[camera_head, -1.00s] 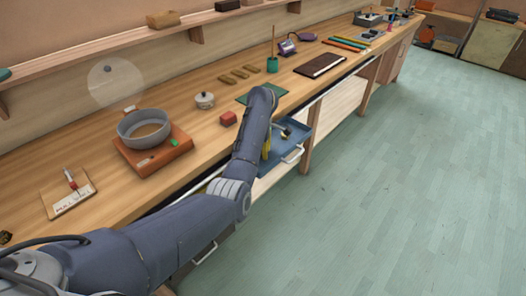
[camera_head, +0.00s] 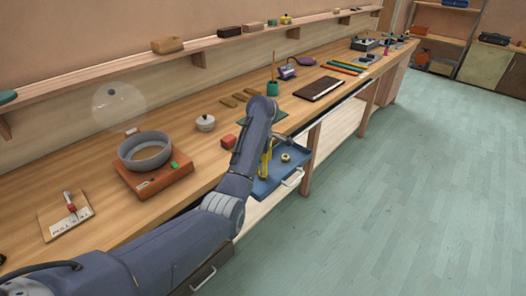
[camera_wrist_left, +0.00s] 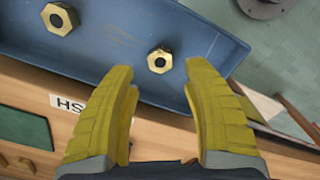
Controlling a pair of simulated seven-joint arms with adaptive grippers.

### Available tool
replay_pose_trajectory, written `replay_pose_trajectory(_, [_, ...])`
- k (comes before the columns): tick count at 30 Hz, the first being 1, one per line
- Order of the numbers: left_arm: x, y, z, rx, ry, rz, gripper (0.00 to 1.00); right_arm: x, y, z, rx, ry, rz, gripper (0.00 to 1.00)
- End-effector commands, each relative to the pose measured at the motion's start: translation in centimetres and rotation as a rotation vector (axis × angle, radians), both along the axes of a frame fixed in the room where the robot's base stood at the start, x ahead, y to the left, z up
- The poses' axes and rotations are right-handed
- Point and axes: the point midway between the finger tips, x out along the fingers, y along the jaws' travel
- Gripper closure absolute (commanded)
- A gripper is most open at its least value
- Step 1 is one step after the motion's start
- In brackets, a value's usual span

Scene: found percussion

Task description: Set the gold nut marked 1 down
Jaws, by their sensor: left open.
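Two gold nuts lie apart on the floor of the blue tray (camera_head: 264,186) in the left wrist view: a larger one (camera_wrist_left: 60,18) at the upper left and a smaller one (camera_wrist_left: 160,60) nearer the middle. I can read no number on either. My left gripper (camera_wrist_left: 161,76) is open, its yellow fingers spread and empty, with the smaller nut showing just beyond and between the tips. In the head view the yellow fingers (camera_head: 266,162) are at the tray, partly hidden by my arm, and one nut (camera_head: 286,157) shows to their right.
The tray juts out from the wooden bench (camera_head: 100,180) over the green floor (camera_head: 400,190). A label (camera_wrist_left: 70,103) reads "HS".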

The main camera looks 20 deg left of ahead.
Motion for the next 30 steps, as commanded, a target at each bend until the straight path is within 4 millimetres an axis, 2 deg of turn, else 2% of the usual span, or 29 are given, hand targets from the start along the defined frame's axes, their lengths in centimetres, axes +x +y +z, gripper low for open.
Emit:
replay_pose_trajectory(12, [0.3,0.2,3.4,0.005,-0.01,-0.002,0.51,0.0,0.0,0.0,0.0,0.0,0.0,1.0])
replay_pose_trajectory(22, [-0.1,0.2,4.6,0.004,0.002,0.001,0.51,0.0,0.0,0.0,0.0,0.0,0.0,1.0])
replay_pose_trajectory(25, [0.1,0.2,5.8,0.003,-0.002,0.001,0.51,0.0,0.0,0.0,0.0,0.0,0.0,1.0])
replay_pose_trajectory(30, [0.0,0.1,6.7,0.001,0.001,-0.001,0.51,0.0,0.0,0.0,0.0,0.0,0.0,1.0])
